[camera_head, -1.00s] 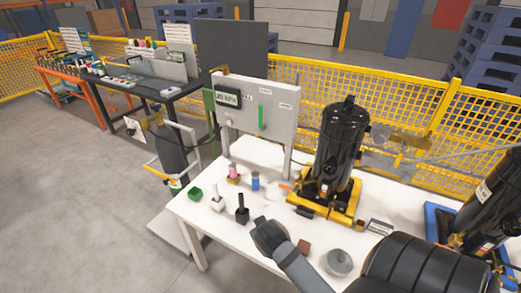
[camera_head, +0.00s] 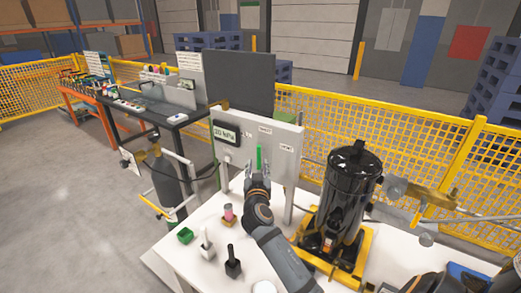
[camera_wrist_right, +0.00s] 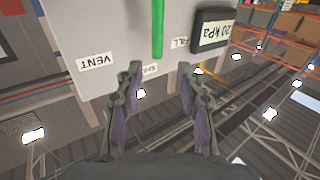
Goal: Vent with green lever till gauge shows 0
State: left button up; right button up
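The green lever (camera_head: 259,158) stands upright on the light grey panel (camera_head: 277,137). In the right wrist view, which is upside down, the lever (camera_wrist_right: 157,32) points at a middle label partly hidden by a finger. A VENT label (camera_wrist_right: 97,62) lies to one side. The gauge (camera_head: 226,132) appears to read 20 kPa, and it also shows in the wrist view (camera_wrist_right: 213,31). My right gripper (camera_head: 257,173) is open just in front of the panel. Its fingertips (camera_wrist_right: 160,75) are apart, with the lever's end between their lines; contact cannot be told. My left gripper is not in view.
A black cylinder vessel (camera_head: 346,200) on a yellow base stands right of my right arm on the white table (camera_head: 205,272). A gas cylinder (camera_head: 168,180) stands beside the table.

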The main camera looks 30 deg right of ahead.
aim_at(259, 153)
jog(key=p+x, duration=0.1)
jog(key=x, duration=0.3)
jog(key=shift+r, duration=0.2)
jog(key=x, duration=0.1)
jog(key=p+x, duration=0.1)
jog(key=x, duration=0.1)
jog(key=f+x, duration=0.1)
jog(key=x, duration=0.1)
jog(key=shift+d, duration=0.3)
jog(key=shift+w+d+p, duration=0.1)
jog(key=shift+w+p, duration=0.2)
jog(key=shift+w, duration=0.15)
grip_shut()
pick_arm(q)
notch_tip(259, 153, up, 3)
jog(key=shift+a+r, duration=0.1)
pick_arm(e)
jog(key=shift+d+f, duration=0.1)
